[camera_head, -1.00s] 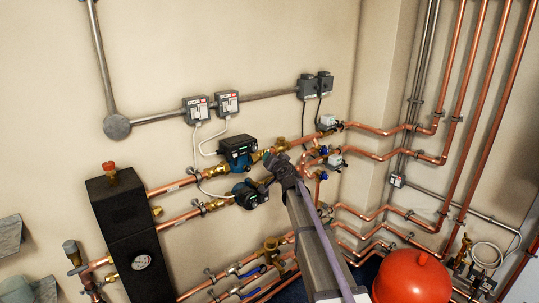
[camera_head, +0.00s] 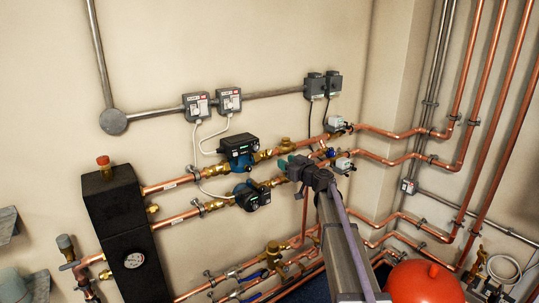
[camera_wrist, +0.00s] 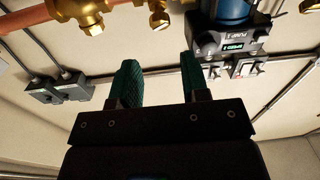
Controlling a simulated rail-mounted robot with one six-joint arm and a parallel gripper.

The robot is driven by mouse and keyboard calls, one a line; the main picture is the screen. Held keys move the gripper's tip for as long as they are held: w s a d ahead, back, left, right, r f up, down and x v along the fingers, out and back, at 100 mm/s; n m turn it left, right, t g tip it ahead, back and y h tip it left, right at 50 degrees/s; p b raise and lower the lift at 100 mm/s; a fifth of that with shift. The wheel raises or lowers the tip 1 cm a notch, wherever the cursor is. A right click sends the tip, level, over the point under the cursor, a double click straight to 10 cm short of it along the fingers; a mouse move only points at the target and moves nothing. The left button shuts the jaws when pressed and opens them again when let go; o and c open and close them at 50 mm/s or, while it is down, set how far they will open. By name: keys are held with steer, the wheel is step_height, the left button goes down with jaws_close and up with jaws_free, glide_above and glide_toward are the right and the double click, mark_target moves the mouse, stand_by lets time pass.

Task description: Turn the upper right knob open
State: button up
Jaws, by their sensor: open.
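A small blue knob (camera_head: 330,152) sits on the upper right pipework, between the upper and lower copper lines. I cannot tell for sure that it is the upper right knob. My gripper (camera_head: 285,165) is in front of the lower line, left of this knob and right of the pumps, apart from the knob. In the wrist view my gripper (camera_wrist: 158,80) shows two green fingers spread apart with nothing between them. No blue knob shows there. A brass fitting (camera_wrist: 85,14) lies beyond the fingertips. My arm hides part of the pipework below.
An upper pump (camera_head: 238,150) and a lower pump (camera_head: 252,195) stand to the left. Grey-white actuators (camera_head: 338,124) (camera_head: 344,164) sit on the lines at right. A red tank (camera_head: 425,283) is at lower right. Wall boxes (camera_head: 323,84) hang above.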

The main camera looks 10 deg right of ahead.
mark_target(270, 153)
steer(key=x, duration=1.1)
steer(key=shift+s, duration=0.1)
steer(key=shift+c, duration=0.4)
steer(key=c, duration=0.5)
steer(key=shift+c, duration=0.2)
steer(key=shift+m+h, duration=0.3)
steer(key=shift+m, duration=0.1)
steer(key=m+t+h, duration=0.1)
steer(key=m+h, duration=0.2)
steer(key=m, duration=0.2)
steer(key=shift+m+p, duration=0.3)
steer(key=shift+m+h+p, duration=0.4)
steer(key=shift+m+h, duration=1)
steer(key=shift+m, duration=0.4)
